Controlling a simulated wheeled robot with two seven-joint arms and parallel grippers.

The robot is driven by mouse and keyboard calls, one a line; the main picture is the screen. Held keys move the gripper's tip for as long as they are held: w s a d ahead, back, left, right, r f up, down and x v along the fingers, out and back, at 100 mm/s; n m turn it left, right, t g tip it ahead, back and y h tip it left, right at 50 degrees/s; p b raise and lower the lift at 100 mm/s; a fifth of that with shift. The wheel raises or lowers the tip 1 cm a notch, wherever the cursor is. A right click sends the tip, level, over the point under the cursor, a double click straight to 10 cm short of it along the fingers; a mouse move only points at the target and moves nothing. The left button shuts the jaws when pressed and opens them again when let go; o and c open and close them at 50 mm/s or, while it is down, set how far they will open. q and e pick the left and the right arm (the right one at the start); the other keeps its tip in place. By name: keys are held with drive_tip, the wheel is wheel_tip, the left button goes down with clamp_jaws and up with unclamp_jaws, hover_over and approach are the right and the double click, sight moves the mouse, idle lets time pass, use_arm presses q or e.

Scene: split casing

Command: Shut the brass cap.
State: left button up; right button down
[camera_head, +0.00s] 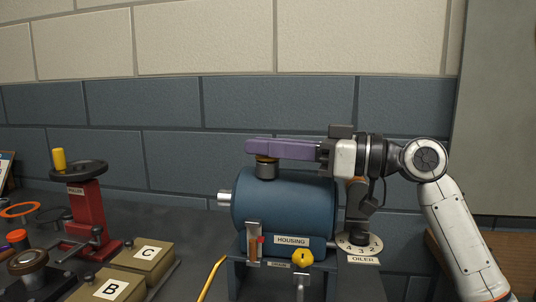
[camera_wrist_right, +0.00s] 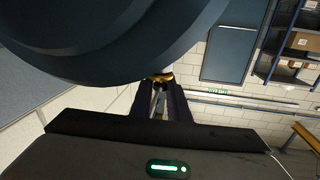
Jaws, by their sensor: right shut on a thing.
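The brass cap (camera_head: 267,159) sits on top of the dark neck of the blue housing (camera_head: 290,200). Only its lower rim shows below my gripper in the head view. My right gripper (camera_head: 262,148) reaches in level from the right, with its purple fingers at the cap, and it is shut on the cap. In the right wrist view a yellow bit of the cap (camera_wrist_right: 160,77) shows between the fingertips (camera_wrist_right: 160,88). How far the cap is turned is hidden. My left gripper is not in view.
The oiler (camera_head: 358,242) with a numbered dial stands right of the housing, below my right arm. A yellow knob (camera_head: 302,257) and a small upright lever are at the housing's front. A red puller (camera_head: 86,210) and boxes B (camera_head: 108,289) and C (camera_head: 146,256) stand left.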

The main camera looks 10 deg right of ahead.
drive_tip(key=shift+s+f+n+b, duration=0.1)
drive_tip(key=shift+f+n+b, duration=0.1)
drive_tip(key=shift+n+b, duration=0.25)
idle(0.3)
drive_tip(key=c, duration=1.7)
unclamp_jaws()
drive_tip(key=shift+r, duration=0.1)
wheel_tip(320, 180, up, 10)
drive_tip(key=shift+f+p, duration=0.1)
drive_tip(key=shift+p, duration=0.8)
